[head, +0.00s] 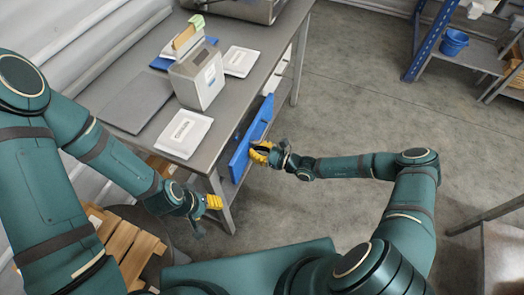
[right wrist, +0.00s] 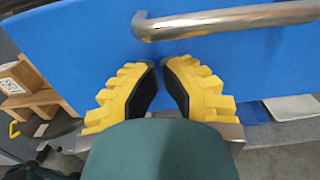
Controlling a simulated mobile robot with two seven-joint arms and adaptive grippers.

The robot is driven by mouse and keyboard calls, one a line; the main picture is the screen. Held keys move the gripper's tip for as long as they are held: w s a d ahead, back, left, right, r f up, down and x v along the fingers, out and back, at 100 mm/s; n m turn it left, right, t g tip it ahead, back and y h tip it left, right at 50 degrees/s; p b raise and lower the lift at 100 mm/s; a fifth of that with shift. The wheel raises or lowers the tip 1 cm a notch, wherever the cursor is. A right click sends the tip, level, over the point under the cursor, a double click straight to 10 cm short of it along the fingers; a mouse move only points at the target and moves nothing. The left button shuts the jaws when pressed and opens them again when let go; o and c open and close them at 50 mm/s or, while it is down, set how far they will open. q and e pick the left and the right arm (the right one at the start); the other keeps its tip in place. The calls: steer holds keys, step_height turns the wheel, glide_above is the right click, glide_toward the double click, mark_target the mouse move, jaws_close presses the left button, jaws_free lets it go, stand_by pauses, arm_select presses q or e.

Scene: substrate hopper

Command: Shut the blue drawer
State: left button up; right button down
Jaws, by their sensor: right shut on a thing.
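The blue drawer (head: 241,156) is under the right side of the grey table, its long blue front standing out past the table edge. In the right wrist view the blue front (right wrist: 90,35) fills the top, with a metal bar handle (right wrist: 235,20) across it. My right gripper (head: 262,153) is at the front; its yellow fingers (right wrist: 160,68) are drawn close together, tips at the blue panel just below the handle. The exact contact is hard to see. My left gripper (head: 213,202) hangs by the table's near corner, away from the drawer; its jaw opening is unclear.
The grey table (head: 235,110) carries a grey hopper box (head: 197,78), white labelled trays (head: 184,133) and a dark flat plate (head: 136,101). A wooden slatted crate (head: 125,245) stands at lower left. The floor right of the drawer is clear up to a blue-posted rack (head: 432,40).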

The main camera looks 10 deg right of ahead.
steer(key=x, duration=0.5)
arm_select(q)
steer(key=shift+s+d+r, duration=0.1)
steer(key=shift+s+r, duration=0.05)
steer(key=shift+r, duration=0.15)
arm_select(e)
steer(key=shift+r, duration=0.1)
steer(key=shift+a, duration=0.1)
steer(key=shift+d, duration=0.25)
arm_select(q)
steer(key=shift+s+d+r+p, duration=0.5)
steer(key=shift+s+r+p, duration=0.05)
steer(key=shift+s+p, duration=0.25)
arm_select(e)
steer(key=v, duration=1.4)
steer(key=shift+s+a, duration=0.1)
steer(key=shift+a, duration=0.05)
